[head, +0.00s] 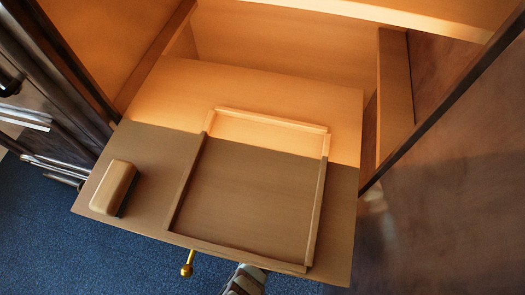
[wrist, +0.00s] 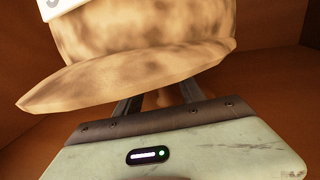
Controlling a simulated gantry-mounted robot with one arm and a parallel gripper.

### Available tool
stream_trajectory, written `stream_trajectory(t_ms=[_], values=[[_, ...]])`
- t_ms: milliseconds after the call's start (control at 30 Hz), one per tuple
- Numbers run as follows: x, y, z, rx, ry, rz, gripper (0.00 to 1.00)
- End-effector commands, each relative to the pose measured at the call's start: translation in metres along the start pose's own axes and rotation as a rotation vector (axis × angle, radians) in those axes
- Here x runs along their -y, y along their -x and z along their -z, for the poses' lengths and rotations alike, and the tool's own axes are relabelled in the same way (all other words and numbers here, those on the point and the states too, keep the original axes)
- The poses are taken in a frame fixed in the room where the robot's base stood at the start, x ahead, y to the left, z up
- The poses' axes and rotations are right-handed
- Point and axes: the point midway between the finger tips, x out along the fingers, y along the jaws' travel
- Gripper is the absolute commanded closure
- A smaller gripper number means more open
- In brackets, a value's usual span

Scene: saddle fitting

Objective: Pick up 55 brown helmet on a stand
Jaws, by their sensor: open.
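The brown helmet (wrist: 150,45) fills the upper part of the wrist view, mottled tan with a wide brim. A white label (wrist: 60,8) with part of a dark digit shows at its upper left, cut off by the frame edge. My gripper (wrist: 158,98) is open just below the brim, its two dark fingers partly hidden by it. A narrow brownish piece (wrist: 165,98), perhaps the stand, shows between the fingers; I cannot tell whether they touch it.
In the head view a wooden board (head: 150,145) carries a raised rectangular frame (head: 187,190). A tan rounded block (head: 115,187) sits on its left. A brass knob (head: 187,266) shows below the front edge. Wooden cabinet walls (head: 280,40) enclose the back; blue carpet (head: 60,240) lies below.

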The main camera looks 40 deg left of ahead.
Motion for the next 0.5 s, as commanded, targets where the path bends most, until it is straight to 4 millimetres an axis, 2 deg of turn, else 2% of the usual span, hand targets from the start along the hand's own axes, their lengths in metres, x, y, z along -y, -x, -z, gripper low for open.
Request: stream_trajectory(t_ms=[100,367,500], values=[[0.0004,-0.0116,-0.0007,0.004,0.002,-0.001,0.53],[0.0010,-0.0127,-0.0015,0.001,0.001,0.001,0.54],[0.0010,-0.0126,-0.0014,0.001,0.001,0.001,0.66]])
